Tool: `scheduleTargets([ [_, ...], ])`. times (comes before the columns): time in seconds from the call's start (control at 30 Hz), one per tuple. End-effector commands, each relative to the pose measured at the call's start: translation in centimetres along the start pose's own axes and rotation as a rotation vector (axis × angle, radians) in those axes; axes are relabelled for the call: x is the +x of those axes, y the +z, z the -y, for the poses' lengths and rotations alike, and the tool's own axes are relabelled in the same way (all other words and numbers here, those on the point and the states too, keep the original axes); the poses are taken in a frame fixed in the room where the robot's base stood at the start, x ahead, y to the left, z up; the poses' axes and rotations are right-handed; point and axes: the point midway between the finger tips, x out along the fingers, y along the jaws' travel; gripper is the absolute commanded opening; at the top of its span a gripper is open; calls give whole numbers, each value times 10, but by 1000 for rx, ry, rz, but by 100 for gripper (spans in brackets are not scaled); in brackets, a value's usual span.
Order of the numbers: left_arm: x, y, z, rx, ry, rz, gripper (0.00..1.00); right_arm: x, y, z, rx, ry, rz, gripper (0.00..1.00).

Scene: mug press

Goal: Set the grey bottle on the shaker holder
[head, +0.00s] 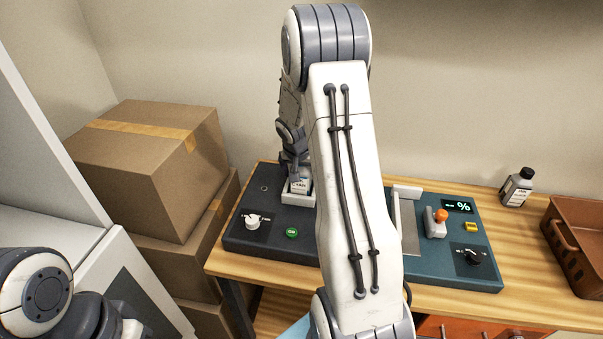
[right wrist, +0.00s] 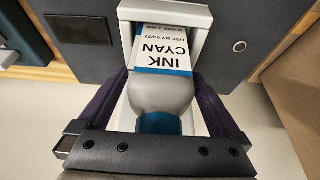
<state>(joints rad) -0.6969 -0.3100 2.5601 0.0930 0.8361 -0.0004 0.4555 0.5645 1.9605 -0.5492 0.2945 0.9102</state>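A grey bottle (right wrist: 160,92) with a blue cap and a white label reading "INK CYAN" shows in the right wrist view. My right gripper (right wrist: 160,80) has its two dark fingers on either side of it, their tips against its sides. The bottle stands within the pale frame of the shaker holder (right wrist: 202,20); whether its base rests fully on the holder is hidden. In the head view, my right gripper (head: 296,172) is over the holder (head: 297,200), with the bottle's label (head: 301,186) just showing below it. My left gripper is not visible.
The dark left panel has a white knob (head: 252,222) and a green button (head: 291,232). A teal control unit (head: 430,278) lies to the right. A small grey bottle with a black cap (head: 517,188) and a brown basket (head: 580,240) stand further right. Cardboard boxes (head: 150,165) are at the left.

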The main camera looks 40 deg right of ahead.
Motion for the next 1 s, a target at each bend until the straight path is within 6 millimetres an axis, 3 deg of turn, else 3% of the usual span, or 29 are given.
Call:
scheduleTargets([
  [0.27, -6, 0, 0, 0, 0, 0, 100, -6, -2, 0, 0, 0, 0, 100],
  [0.7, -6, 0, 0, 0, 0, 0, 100, -92, -2, 0, 1, -2, -4, 100],
  [1.0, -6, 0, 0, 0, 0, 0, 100, -122, -1, 0, 0, 0, -1, 100],
])
